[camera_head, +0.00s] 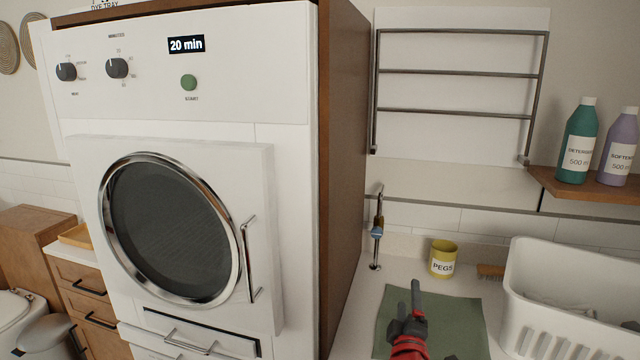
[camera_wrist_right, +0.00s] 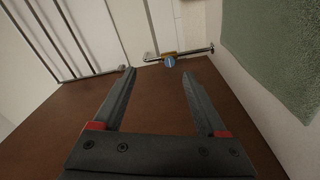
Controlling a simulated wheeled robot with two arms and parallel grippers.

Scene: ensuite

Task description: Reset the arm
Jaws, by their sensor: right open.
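My right gripper (camera_head: 410,300) shows low in the head view, in front of the green mat (camera_head: 460,322) on the counter. Its dark fingers point up and away, with a red part of my arm below. In the right wrist view its two fingers (camera_wrist_right: 158,74) are apart with nothing between them. Beyond them are the brown side panel (camera_wrist_right: 150,105) of the washer cabinet and a small tap with a blue part (camera_wrist_right: 170,61). My left gripper is not in view.
The white dryer (camera_head: 260,160) with its round door shut fills the left, showing "20 min". A yellow PEGS cup (camera_head: 442,260) and a white basket (camera_head: 560,290) stand on the counter. A wall rack (camera_head: 455,72) hangs above. Bottles (camera_head: 577,145) stand on the right shelf.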

